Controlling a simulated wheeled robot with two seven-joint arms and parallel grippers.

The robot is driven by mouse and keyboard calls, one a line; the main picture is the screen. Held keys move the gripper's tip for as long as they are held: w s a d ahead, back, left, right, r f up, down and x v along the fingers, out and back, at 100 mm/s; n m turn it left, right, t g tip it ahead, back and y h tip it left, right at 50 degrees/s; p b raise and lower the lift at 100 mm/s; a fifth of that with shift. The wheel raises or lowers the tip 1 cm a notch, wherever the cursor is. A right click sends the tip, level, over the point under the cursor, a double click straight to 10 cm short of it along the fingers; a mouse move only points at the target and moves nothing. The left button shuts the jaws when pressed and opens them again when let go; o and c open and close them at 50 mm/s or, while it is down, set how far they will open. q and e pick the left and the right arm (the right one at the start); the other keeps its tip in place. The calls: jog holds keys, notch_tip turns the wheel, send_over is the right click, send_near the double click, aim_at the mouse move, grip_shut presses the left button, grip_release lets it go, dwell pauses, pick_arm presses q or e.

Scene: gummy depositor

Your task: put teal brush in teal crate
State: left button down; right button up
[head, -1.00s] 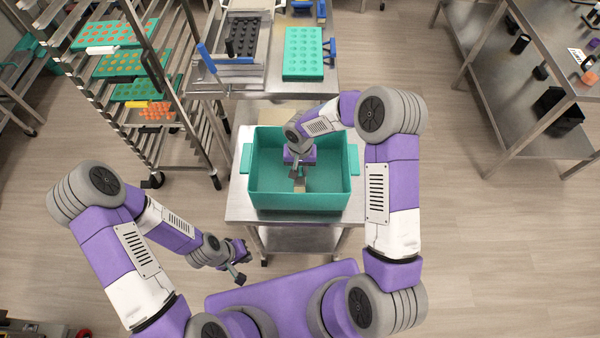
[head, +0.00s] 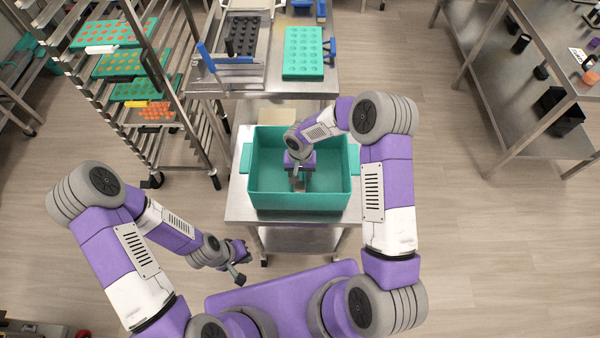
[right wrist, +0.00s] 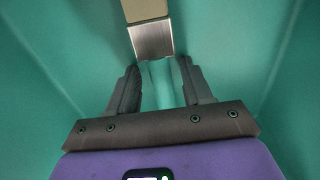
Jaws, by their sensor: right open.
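The teal crate (head: 268,195) stands on a metal table in front of me in the head view. My right gripper (head: 300,182) points down inside it. In the right wrist view the teal brush shows its teal handle (right wrist: 160,85), metal ferrule (right wrist: 152,40) and pale bristles. The handle lies between the two spread fingers of my right gripper (right wrist: 162,88), which are open. Teal crate walls (right wrist: 50,60) surround it. In the head view the gripper mostly hides the brush. My left gripper (head: 237,268) hangs in front of the table, left of the crate; its jaws are unclear.
A rack (head: 165,90) with teal trays stands at the left. Behind the crate, a metal bench carries a teal mould (head: 303,52) and a dark mould (head: 243,38) in a frame. Another metal table (head: 520,70) stands at the right. The floor between is clear.

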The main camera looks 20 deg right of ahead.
aim_at(300, 174)
jog(key=shift+r, duration=0.1)
notch_tip(300, 174, up, 12)
jog(key=p, duration=0.1)
dwell(0.4)
jog(key=shift+w+r, duration=0.1)
jog(key=shift+r, duration=0.05)
